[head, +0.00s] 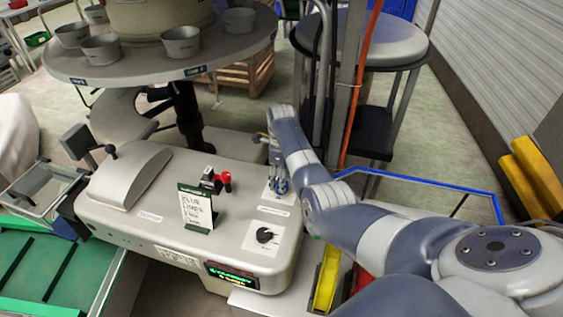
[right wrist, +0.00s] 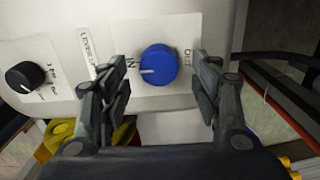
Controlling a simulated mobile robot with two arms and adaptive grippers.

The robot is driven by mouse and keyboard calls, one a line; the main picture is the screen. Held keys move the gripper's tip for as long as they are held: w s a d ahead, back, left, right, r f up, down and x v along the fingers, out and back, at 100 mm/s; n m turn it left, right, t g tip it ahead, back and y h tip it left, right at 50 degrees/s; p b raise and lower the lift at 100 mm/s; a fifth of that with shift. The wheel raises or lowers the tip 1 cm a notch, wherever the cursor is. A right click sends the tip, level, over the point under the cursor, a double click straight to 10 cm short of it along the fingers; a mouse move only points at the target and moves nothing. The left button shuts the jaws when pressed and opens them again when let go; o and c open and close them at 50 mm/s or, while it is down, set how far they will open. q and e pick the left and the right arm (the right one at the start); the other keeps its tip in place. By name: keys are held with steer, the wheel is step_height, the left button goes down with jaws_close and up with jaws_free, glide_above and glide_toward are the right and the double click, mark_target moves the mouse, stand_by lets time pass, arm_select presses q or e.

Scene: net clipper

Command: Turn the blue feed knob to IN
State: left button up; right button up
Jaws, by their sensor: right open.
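The blue feed knob (right wrist: 158,65) sits on a white plate on the machine in the right wrist view. IN is printed left of it and OUT right of it. Its white pointer mark lies on the left side, toward IN. My right gripper (right wrist: 162,86) is open, one finger on each side of the knob, with visible gaps to it in this view. In the head view the right gripper (head: 278,185) points down over the machine's right end and largely hides the knob. My left gripper is not in view.
The pale machine (head: 165,228) also carries a black knob (head: 265,236), a red-handled part (head: 225,181) and a green-framed note card (head: 196,209). A round table (head: 130,72) with several cups stands behind. A blue-edged bin (head: 430,180) lies right.

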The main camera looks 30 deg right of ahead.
step_height(320, 180, up, 10)
steer(key=shift+f, duration=0.25)
stand_by(0.5)
